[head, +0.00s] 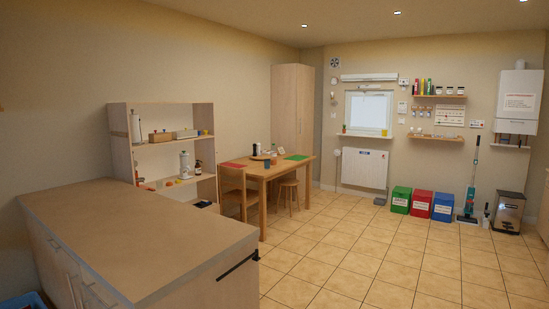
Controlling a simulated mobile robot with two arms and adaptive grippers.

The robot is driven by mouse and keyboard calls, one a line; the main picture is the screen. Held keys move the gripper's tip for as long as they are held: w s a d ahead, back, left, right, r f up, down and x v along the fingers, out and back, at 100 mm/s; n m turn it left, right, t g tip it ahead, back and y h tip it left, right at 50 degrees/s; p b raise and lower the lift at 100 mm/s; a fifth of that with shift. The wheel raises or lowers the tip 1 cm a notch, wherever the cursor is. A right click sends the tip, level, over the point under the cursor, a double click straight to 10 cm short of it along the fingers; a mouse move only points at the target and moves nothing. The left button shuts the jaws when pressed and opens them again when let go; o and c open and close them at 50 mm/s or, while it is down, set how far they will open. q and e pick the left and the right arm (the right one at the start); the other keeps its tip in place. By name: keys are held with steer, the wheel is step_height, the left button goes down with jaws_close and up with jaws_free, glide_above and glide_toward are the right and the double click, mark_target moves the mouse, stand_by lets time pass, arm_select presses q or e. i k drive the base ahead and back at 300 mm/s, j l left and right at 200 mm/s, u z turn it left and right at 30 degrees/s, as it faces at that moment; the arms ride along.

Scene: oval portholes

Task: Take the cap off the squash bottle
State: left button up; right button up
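I cannot pick out the squash bottle for certain. Several slim coloured bottles (422,87) stand on the upper wall shelf right of the window. Small items, too small to identify, stand on the wooden table (262,172). No cap can be made out. Neither of my grippers is in view.
A long counter (130,225) with a bare top fills the left foreground. A chair (232,190) and stool (288,193) stand at the table. Green (400,200), red (421,203) and blue (443,207) bins line the back wall. The tiled floor (370,255) is open.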

mark_target(273, 152)
steer(key=i+l+z, duration=0.25)
steer(key=i+z, duration=0.2)
steer(key=i, duration=0.4)
steer(key=i+j+z, duration=0.1)
steer(key=i+z, duration=0.4)
steer(key=i, duration=0.35)
steer(key=i+l, duration=0.15)
steer(key=i, duration=1.05)
steer(key=i+l, duration=0.15)
steer(key=i, duration=1)
steer(key=i+j+u, duration=0.4)
steer(key=i, duration=0.45)
steer(key=i+l+u, duration=0.1)
steer(key=i+u, duration=0.35)
steer(key=i, duration=0.45)
steer(key=i+l+u, duration=0.4)
steer(key=i, duration=0.5)
steer(key=i+l+u, duration=0.2)
steer(key=i+u, duration=0.2)
steer(key=i, duration=0.3)
steer(key=i+l+u, duration=0.45)
steer(key=i, duration=0.2)
steer(key=i+l+u, duration=0.4)
steer(key=i+l, duration=0.15)
steer(key=i, duration=0.1)
